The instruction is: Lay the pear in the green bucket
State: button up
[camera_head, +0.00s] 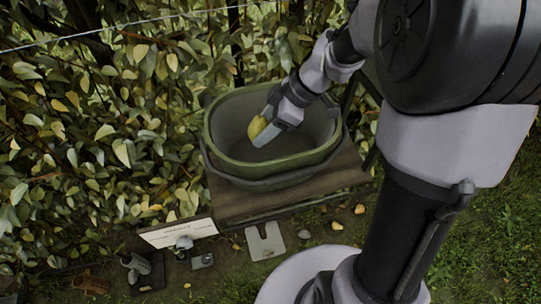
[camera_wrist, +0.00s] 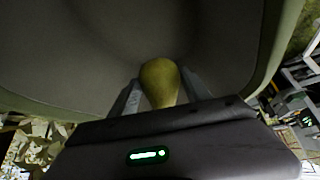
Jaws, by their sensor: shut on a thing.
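The pear (camera_head: 257,127) is yellow-green and sits between the fingers of my gripper (camera_head: 268,128). In the wrist view the pear (camera_wrist: 160,82) shows between the two fingers (camera_wrist: 161,95), its lower part hidden by the gripper body. The green bucket (camera_head: 213,147) is an oval tub with a green rim and a grey inside. My gripper holds the pear over the bucket's opening, within its rim as seen from the head camera. In the wrist view the bucket's inner wall (camera_wrist: 70,50) fills most of the background. How far the pear is above the bottom cannot be told.
The bucket stands in a darker tub (camera_head: 262,185) on a brown platform (camera_head: 237,204). A leafy hedge (camera_head: 90,120) stands behind and to the left. A white sign (camera_head: 180,232), a light plate (camera_head: 265,241) and shoes (camera_head: 135,265) are on the ground in front.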

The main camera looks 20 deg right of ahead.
notch_tip(320, 180, down, 9)
jog(key=shift+r+b, duration=0.15)
jog(key=shift+b, duration=0.6)
jog(key=o, duration=1.7)
jog(key=p+v, duration=0.2)
jog(key=v, duration=0.9)
jog(key=s+a+r+m+t+h, duration=0.1)
jog(key=s+a+r+m, duration=0.1)
jog(key=s+m, duration=0.3)
jog(key=s+a+r+m+t+h, duration=0.1)
jog(key=s+a+r+m, duration=0.2)
jog(key=s+m, duration=0.3)
jog(key=s+a+r+m+t+h, duration=0.1)
jog(key=s+a+r+m+h, duration=0.1)
jog(key=s+r+m, duration=0.3)
jog(key=shift+s+a+m, duration=0.15)
jog(key=shift+s+m, duration=0.1)
jog(key=shift+m, duration=0.75)
